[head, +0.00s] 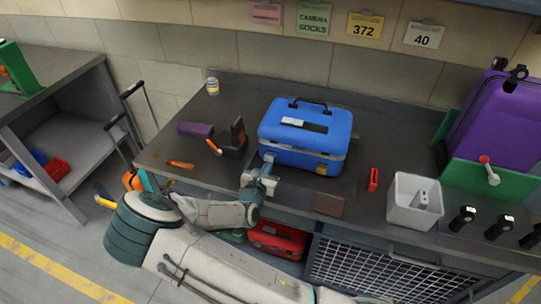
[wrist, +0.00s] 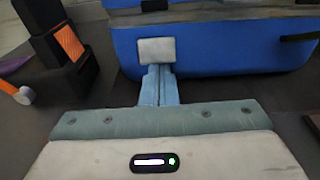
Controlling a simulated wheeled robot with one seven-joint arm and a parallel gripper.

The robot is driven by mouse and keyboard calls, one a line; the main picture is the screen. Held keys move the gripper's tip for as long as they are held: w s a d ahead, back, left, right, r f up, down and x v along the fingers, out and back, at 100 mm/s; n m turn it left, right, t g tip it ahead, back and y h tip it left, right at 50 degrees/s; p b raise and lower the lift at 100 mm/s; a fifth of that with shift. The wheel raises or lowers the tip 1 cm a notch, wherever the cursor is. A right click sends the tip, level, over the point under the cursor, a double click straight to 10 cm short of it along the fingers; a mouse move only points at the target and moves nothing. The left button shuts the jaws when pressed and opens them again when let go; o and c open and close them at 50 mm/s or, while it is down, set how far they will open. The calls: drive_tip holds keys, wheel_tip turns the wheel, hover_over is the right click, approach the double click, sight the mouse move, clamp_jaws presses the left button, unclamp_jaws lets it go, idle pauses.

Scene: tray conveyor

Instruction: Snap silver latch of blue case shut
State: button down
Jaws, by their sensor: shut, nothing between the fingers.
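The blue case (head: 300,143) sits upright on the dark worktop with its lid down. In the wrist view, the case's blue front (wrist: 225,50) fills the top. The silver latch (wrist: 157,51) shows there as a pale square plate on the front, below the grey seam and under a dark piece on the lid. My gripper (wrist: 159,70) is shut and empty, its light blue fingertips right at the latch's lower edge. I cannot tell whether they touch. In the head view, my gripper (head: 268,160) is at the left part of the case's front and hides the latch.
A dark block with an orange part (head: 234,140) stands left of the case, also in the wrist view (wrist: 62,50). A red item (head: 373,179) and a white bin (head: 413,201) stand right. A purple suitcase (head: 497,120) is at far right. A red case (head: 277,240) is below the worktop.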

drive_tip(key=shift+x, duration=1.45)
drive_tip(key=shift+r, duration=0.15)
drive_tip(key=shift+s+a, duration=0.15)
drive_tip(key=shift+s, duration=0.15)
drive_tip(key=shift+p+v, duration=0.45)
drive_tip(key=shift+v, duration=0.45)
drive_tip(key=shift+s, duration=0.15)
drive_tip(key=shift+r, duration=0.15)
